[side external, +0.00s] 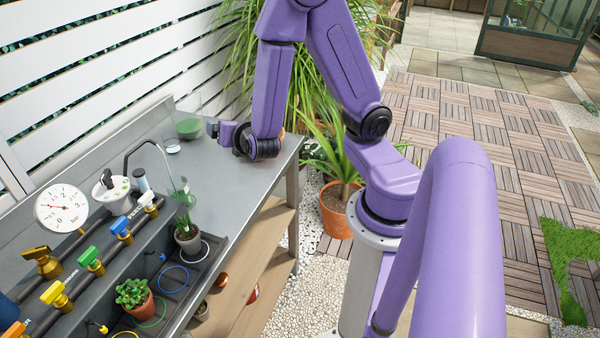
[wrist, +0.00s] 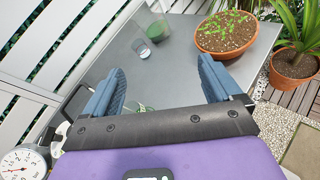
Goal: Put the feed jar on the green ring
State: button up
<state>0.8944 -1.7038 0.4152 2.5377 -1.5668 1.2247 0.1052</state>
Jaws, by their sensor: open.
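A clear glass jar with green contents (side external: 189,128) stands upright at the bench's far end; it also shows in the wrist view (wrist: 156,30). A smaller glass with pale contents (side external: 172,146) stands beside it, also in the wrist view (wrist: 141,48). I cannot tell for sure which is the feed jar. My gripper (side external: 212,128) is low over the bench, just right of both. In the wrist view its blue fingers (wrist: 160,66) are spread and empty, with both glasses beyond the tips. The green ring (side external: 163,315) lies in the dark front tray, partly hidden by a potted plant.
The tray also holds a blue ring (side external: 173,279), a white ring (side external: 205,250) and potted plants. Coloured valves (side external: 90,258), a gauge (side external: 62,208) and a curved spout line the bench's left. A terracotta seedling bowl (wrist: 225,35) stands right of the glasses. The mid-bench (side external: 225,190) is clear.

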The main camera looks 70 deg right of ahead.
jog(key=s+a+r+m+g+y, duration=0.1)
jog(key=s+a+m+g+y, duration=0.3)
jog(key=s, duration=0.6)
jog(key=s+a+r+m+g+y, duration=0.1)
jog(key=s+a+m+g+y, duration=0.4)
jog(key=s+a+m, duration=0.3)
jog(key=s+g, duration=0.1)
jog(key=s, duration=0.2)
jog(key=shift+s+g+y, duration=0.15)
jog(key=shift+g+y, duration=0.15)
dwell(0.8)
